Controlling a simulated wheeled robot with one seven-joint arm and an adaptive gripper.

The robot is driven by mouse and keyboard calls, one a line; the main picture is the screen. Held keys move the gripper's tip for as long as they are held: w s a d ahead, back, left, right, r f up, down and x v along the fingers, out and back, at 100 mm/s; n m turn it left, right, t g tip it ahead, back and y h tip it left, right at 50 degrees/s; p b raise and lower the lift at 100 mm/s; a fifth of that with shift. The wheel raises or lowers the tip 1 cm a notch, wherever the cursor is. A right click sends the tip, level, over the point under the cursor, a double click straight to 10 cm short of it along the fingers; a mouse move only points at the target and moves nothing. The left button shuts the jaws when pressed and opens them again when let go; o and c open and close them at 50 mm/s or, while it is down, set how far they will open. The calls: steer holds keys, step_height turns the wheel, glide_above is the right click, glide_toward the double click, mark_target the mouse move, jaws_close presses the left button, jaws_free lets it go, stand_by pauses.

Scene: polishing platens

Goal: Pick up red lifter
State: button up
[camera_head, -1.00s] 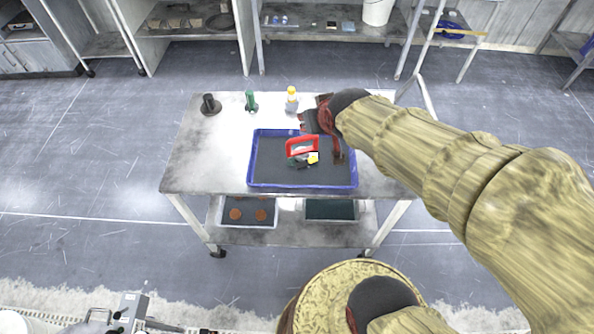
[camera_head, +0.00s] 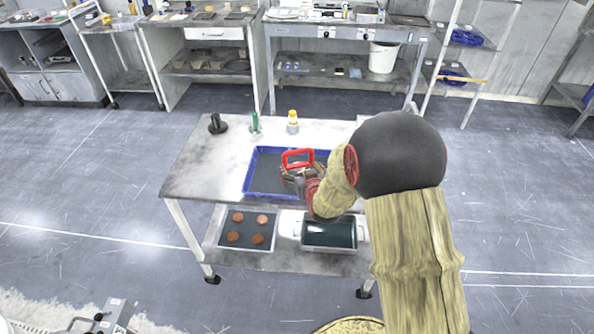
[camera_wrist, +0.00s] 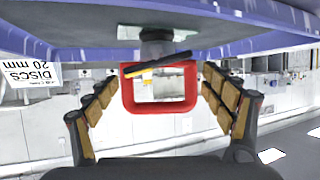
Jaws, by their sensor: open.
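The red lifter (camera_head: 298,152) shows as a red rectangular loop handle standing above the blue tray (camera_head: 247,176) on the cart. In the wrist view the red lifter (camera_wrist: 127,90) is centred, with a grey round stem at the tray side and a dark bar with a yellow part across it. My gripper (camera_wrist: 160,84) is open, one finger on each side of the loop, with gaps visible between fingers and loop. In the head view my gripper (camera_head: 296,178) is at the lifter, and my arm hides the tray's right part.
A black holder (camera_head: 217,125), a green bottle (camera_head: 255,123) and a yellow-capped bottle (camera_head: 292,123) stand along the cart's back edge. The cart top left of the tray is clear. The lower shelf holds a tray of brown discs (camera_head: 247,243) and a dark glossy container (camera_head: 328,235).

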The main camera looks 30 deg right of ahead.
mark_target(298, 164)
steer(key=o, duration=0.4)
steer(key=b+x, duration=0.1)
steer(key=x, duration=0.3)
steer(key=shift+s+d, duration=0.1)
steer(key=shift+s, duration=0.05)
steer(key=shift+c, duration=0.2)
steer(key=shift+w+d+f+b, duration=0.15)
steer(key=shift+w+b, duration=0.2)
steer(key=shift+w, duration=0.15)
steer(key=shift+c, duration=0.3)
steer(key=c, duration=1.9)
steer(key=shift+w+r, duration=0.1)
steer(key=shift+r, duration=0.2)
